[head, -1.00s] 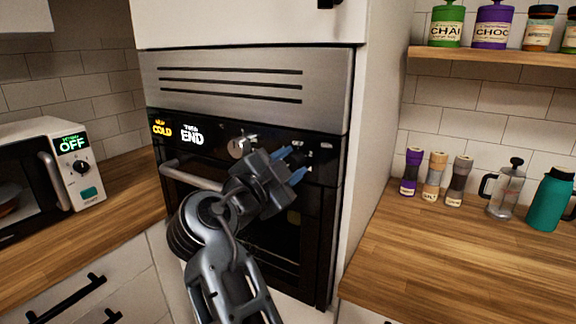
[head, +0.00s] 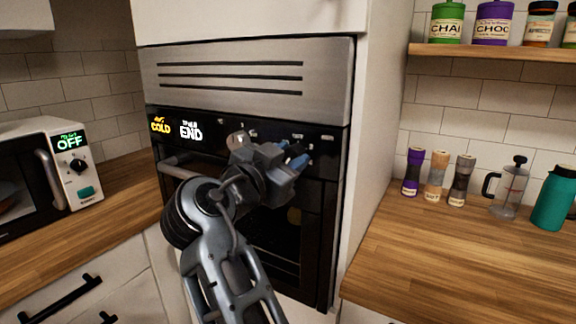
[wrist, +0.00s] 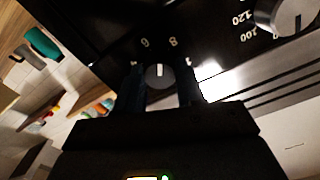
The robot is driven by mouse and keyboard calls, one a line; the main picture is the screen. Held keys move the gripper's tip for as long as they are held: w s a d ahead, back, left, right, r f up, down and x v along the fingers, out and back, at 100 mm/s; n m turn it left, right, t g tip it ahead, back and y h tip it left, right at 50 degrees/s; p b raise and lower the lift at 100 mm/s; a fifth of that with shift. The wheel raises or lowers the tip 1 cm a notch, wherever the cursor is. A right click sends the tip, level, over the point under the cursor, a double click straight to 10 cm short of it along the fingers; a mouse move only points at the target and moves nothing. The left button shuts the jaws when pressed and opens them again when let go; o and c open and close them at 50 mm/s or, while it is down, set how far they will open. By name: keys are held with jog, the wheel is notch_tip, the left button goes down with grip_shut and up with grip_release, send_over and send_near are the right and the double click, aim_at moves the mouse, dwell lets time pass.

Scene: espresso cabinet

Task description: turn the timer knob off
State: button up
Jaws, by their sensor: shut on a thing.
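The oven's black control panel (head: 215,132) shows COLD in yellow and END in white. The timer knob (wrist: 158,73) is small and round with a pale pointer line. Numerals 6 and 8 are printed near it in the wrist view. My gripper (wrist: 158,84) has one dark finger on each side of this knob and is shut on it. In the head view my gripper (head: 298,158) is at the right part of the panel, its blue fingertips against the front. The knob is mostly hidden there behind the fingers.
A larger silver knob (wrist: 284,14) marked 100 and 120 is beside it on the panel. The oven handle (head: 178,166) runs below. A microwave (head: 78,165) reading OFF stands left. Shakers, a french press (head: 510,186) and a teal flask (head: 552,198) stand on the right counter.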

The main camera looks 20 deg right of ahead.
jog(key=n, duration=0.6)
jog(key=shift+p, duration=0.35)
jog(key=n+p, duration=0.1)
jog(key=n, duration=0.3)
jog(key=shift+r+p, duration=0.1)
jog(key=shift+p, duration=0.2)
jog(key=n+p, duration=0.2)
jog(key=n, duration=0.1)
jog(key=shift+n, duration=0.4)
jog(key=n+p, duration=0.1)
jog(key=n, duration=0.1)
jog(key=shift+n, duration=0.4)
jog(key=n, duration=0.1)
jog(key=n+p, duration=0.1)
jog(key=n, duration=0.1)
jog(key=shift+w+f+n, duration=0.1)
jog(key=shift+f+n, duration=0.1)
jog(key=shift+n, duration=0.1)
jog(key=n, duration=0.3)
jog(key=shift+a, duration=0.1)
jog(key=n, duration=1.1)
jog(key=shift+f, duration=0.1)
jog(key=n, duration=0.4)
jog(key=shift+n, duration=2.1)
jog(key=shift+f, duration=0.1)
